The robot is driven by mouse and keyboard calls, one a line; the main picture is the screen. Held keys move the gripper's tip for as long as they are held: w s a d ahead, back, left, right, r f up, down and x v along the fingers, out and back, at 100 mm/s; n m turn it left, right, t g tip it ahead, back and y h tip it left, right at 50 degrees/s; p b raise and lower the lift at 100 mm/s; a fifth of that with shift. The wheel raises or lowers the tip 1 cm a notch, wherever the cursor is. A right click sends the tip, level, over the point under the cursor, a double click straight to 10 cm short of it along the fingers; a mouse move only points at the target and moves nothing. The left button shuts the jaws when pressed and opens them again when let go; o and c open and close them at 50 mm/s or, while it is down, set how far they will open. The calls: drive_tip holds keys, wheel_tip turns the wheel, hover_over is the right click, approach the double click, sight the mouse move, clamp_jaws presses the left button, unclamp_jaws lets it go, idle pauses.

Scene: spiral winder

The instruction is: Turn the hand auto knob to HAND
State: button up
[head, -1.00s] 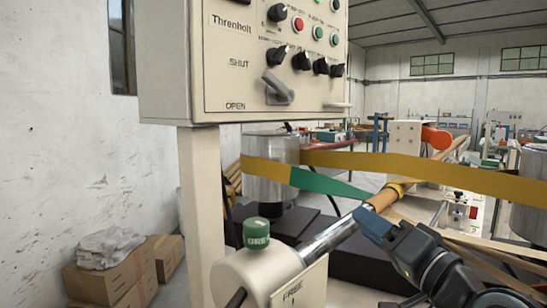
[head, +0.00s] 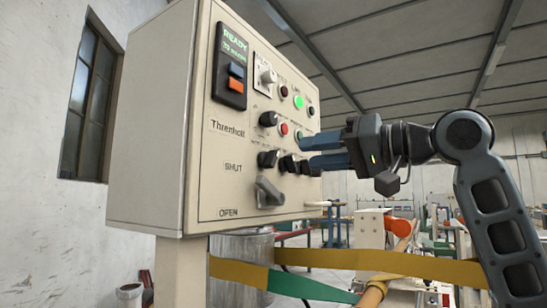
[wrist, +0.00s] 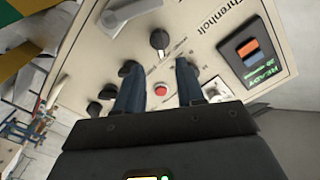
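The control panel (head: 200,190) carries several black rotary knobs. One row of knobs (head: 268,158) sits above the grey SHUT/OPEN lever (head: 269,193), and another knob (head: 268,118) sits beside a red button (head: 284,129). The small labels are too blurred to tell which knob is HAND/AUTO. My gripper (head: 307,151) is in front of the panel's right part, with blue fingers pointing at it. In the wrist view its fingers (wrist: 157,75) are apart with nothing between them, on either side of the red button (wrist: 161,90). The left finger is close to a black knob (wrist: 128,68).
A READY display with blue and orange switches (head: 236,78) is at the panel's upper left. A lit green button (head: 299,102) is at its upper right. A yellow and green strap (head: 350,259) runs below the panel.

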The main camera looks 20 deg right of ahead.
sight(277, 157)
drive_tip(key=shift+p+x, duration=0.55)
drive_tip(key=shift+x, duration=3.3)
clamp_jaws()
